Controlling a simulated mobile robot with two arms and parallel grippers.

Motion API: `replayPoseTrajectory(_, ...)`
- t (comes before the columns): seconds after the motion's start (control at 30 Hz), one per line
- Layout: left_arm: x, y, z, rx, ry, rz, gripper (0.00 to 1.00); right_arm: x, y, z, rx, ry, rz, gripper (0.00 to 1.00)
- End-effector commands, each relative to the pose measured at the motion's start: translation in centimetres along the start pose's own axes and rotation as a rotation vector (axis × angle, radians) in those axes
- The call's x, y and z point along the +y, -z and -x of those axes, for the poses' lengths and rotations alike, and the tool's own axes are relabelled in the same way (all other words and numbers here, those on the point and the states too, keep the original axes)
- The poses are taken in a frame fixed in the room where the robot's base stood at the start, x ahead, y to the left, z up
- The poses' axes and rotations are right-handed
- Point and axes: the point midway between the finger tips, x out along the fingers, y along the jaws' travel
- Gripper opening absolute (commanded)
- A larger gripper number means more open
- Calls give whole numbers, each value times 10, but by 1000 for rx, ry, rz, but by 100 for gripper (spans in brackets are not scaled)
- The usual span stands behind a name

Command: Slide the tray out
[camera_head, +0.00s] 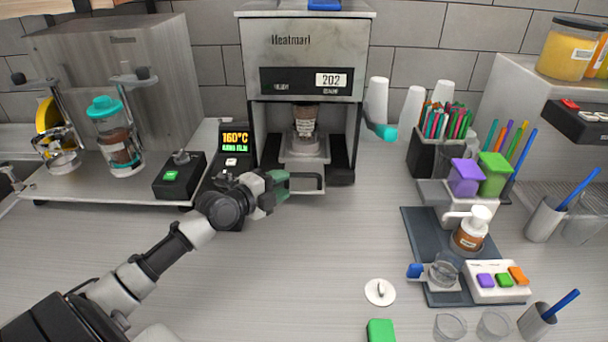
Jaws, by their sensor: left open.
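The cup sealer (305,50) stands at the back centre, with its display reading 202. I cannot tell whether the fingers touch the handle. My right gripper is out of view.
A control box (233,150) showing 160°C stands just left of the sealer, close behind my left gripper. White cup stacks (411,106) and a straw holder (437,155) stand to the right. The counter (290,265) in front of the sealer is clear.

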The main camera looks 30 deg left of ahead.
Motion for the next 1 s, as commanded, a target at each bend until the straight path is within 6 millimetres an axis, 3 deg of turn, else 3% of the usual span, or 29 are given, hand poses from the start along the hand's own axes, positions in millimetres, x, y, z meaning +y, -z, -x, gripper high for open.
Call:
replayPoseTrajectory(0.2, -4, 0, -42, -1, 3, 6, 40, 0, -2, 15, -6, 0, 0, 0)
replayPoseTrajectory(0.4, -2, -1, -69, -2, 1, 3, 40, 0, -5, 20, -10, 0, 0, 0)
replayPoseTrajectory(0.8, 0, 0, -78, 0, -1, 0, 40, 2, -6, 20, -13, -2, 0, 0)
replayPoseTrajectory(0.83, 0, 0, -78, 0, -1, 0, 39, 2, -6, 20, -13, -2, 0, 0)
replayPoseTrajectory(1.0, 0, 0, -77, 0, -1, 0, 13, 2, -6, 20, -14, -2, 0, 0)
